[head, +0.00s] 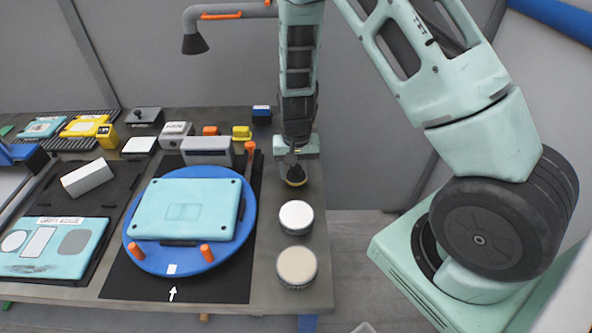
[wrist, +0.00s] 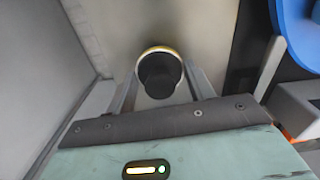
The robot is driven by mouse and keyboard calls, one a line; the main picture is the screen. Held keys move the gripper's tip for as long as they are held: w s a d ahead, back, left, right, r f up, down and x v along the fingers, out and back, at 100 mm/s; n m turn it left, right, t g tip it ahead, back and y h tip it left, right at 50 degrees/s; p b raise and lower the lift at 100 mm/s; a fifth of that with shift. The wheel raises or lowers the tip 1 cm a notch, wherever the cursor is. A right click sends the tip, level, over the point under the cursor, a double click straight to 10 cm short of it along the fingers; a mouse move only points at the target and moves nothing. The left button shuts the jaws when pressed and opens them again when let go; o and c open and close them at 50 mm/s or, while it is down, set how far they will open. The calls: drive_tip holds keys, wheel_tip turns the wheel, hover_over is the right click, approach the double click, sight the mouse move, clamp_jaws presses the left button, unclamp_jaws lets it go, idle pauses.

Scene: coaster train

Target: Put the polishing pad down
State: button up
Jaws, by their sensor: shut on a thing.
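The polishing pad (head: 296,182) is a small round piece with a black knob and a yellowish rim. My gripper (head: 295,163) points down and is shut on its knob. In the wrist view the pad (wrist: 160,76) shows between the two fingers, its black top hiding most of the disc. It is upright, over the right strip of the grey workbench (head: 262,290), behind two round pieces. I cannot tell whether its underside touches the bench.
A white-topped round piece (head: 296,216) and a beige-topped one (head: 297,266) stand in front of the pad. Left is a blue turntable (head: 165,262) with orange pegs, carrying a teal panel (head: 187,208). A grey block (head: 206,151) stands behind it. The bench's right edge is close.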

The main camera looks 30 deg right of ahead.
sight(296, 167)
drive_tip(key=shift+f, duration=0.45)
drive_tip(key=shift+f, duration=0.1)
drive_tip(key=o, duration=1.1)
drive_tip(key=shift+o, duration=0.2)
wheel_tip(296, 167, up, 12)
drive_tip(key=shift+f+b, duration=0.1)
drive_tip(key=shift+b, duration=0.75)
drive_tip(key=s+a+r+n, duration=0.5)
drive_tip(key=s+a+n, duration=0.2)
drive_tip(key=s, duration=0.5)
drive_tip(key=s+a+r+n, duration=0.5)
drive_tip(key=s+a+n, duration=0.1)
drive_tip(key=s+a, duration=0.6)
drive_tip(key=shift+r+n+y, duration=0.3)
drive_tip(key=shift+n, duration=0.1)
